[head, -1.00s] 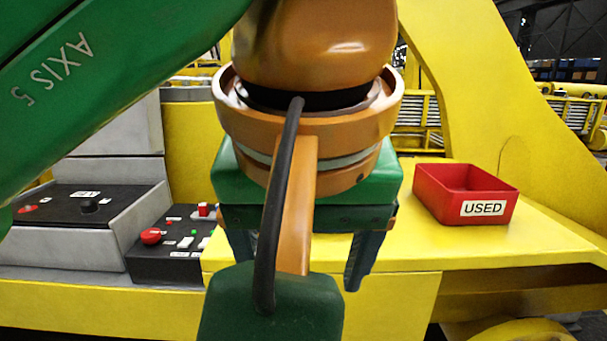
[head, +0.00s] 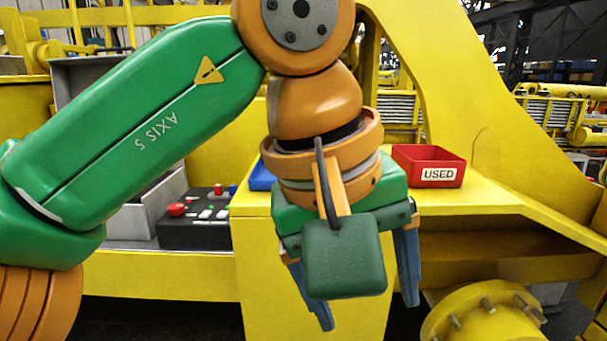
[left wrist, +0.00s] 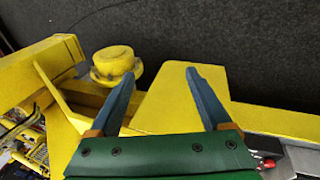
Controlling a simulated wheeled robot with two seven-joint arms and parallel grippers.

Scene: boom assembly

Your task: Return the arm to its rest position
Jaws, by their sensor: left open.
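My left arm (head: 150,125), green and orange, comes in from the left in the head view and folds down at the wrist. My left gripper (head: 366,316) hangs in front of the yellow platform, its fingers pointing down. The two blue fingers are spread wide with nothing between them. In the left wrist view the gripper (left wrist: 158,85) also shows open and empty, with yellow structure and dark floor beyond the fingertips. My right gripper is in neither view.
A red bin marked USED (head: 428,176) stands on the yellow platform (head: 480,205). A blue container (head: 262,177) is partly hidden behind my wrist. A black control box with a red button (head: 195,232) sits left. A yellow flanged hub (head: 485,315) is at lower right.

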